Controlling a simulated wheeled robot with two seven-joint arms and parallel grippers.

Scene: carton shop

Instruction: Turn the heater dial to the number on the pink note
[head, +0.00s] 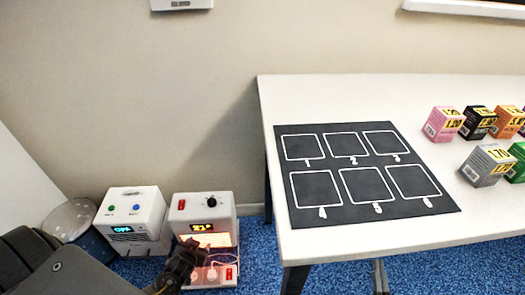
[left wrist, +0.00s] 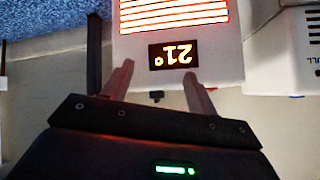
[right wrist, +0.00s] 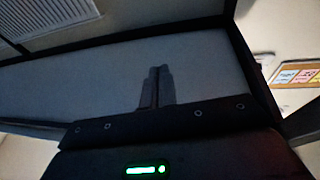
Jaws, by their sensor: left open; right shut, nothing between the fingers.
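The heater (head: 187,209) is a white box on the floor with a red switch (head: 182,204), a black dial (head: 212,201) and a glowing orange grille. Its display (head: 200,227) reads 21°; in the left wrist view the display (left wrist: 173,54) is upside down. My left gripper (head: 187,250) is low in front of the heater. In the left wrist view my left gripper (left wrist: 157,78) is open, its fingers spread across the display area, with nothing visibly held. My right gripper (right wrist: 160,72) is shut and empty, outside the head view.
Another white device (head: 130,220) reading OFF stands left of the heater. A white table (head: 310,245) at right holds a black mat (head: 330,205) with numbered squares and several small boxes (head: 486,165). A board (right wrist: 290,98) with coloured notes, unreadable, shows in the right wrist view.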

